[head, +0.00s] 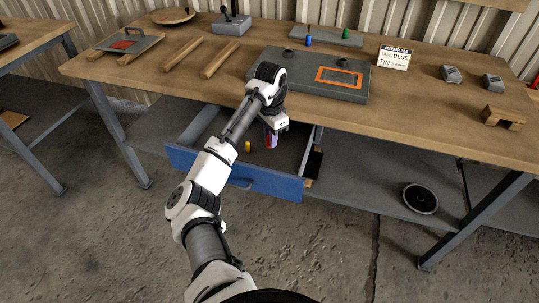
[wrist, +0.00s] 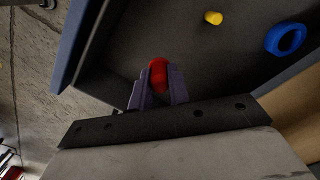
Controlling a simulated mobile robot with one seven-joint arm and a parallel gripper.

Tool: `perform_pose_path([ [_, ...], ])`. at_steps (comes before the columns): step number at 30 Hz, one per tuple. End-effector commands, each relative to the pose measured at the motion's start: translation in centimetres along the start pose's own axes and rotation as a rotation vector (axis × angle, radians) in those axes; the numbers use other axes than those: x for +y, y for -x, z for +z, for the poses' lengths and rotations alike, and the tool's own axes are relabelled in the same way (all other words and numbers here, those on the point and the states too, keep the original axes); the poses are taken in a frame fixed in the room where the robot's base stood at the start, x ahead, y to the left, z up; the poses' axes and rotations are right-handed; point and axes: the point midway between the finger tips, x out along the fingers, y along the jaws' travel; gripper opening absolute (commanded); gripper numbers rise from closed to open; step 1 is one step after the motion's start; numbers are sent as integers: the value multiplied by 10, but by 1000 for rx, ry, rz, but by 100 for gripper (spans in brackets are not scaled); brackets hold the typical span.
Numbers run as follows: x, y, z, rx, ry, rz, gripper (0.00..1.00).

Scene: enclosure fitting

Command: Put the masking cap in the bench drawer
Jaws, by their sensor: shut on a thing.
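The bench drawer (head: 235,176) is pulled open below the bench top, with a blue front and a dark floor; its inside also fills much of the wrist view (wrist: 190,50). My gripper (head: 270,139) points down into the right part of the drawer. In the wrist view its two purple fingers (wrist: 159,88) are shut on a small rounded red cap (wrist: 158,72), which seems to be the masking cap. The cap is over the drawer floor; I cannot tell whether it touches it. My arm hides part of the drawer.
A yellow cylinder (head: 248,146) and a blue ring (wrist: 271,40) lie in the drawer. The grey enclosure panel (head: 338,92) with an orange frame sits on the bench above. A sign (head: 395,57) and small grey blocks stand to the right. A round part (head: 420,198) lies on the lower shelf.

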Motion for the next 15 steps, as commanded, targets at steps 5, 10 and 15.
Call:
perform_pose_path([
  [5, 0, -34, 1, -1, 2, 1, 0],
  [10, -1, -49, 0, 0, 1, 0, 0],
  [15, 0, -73, 1, -1, 1, 1, 0],
])
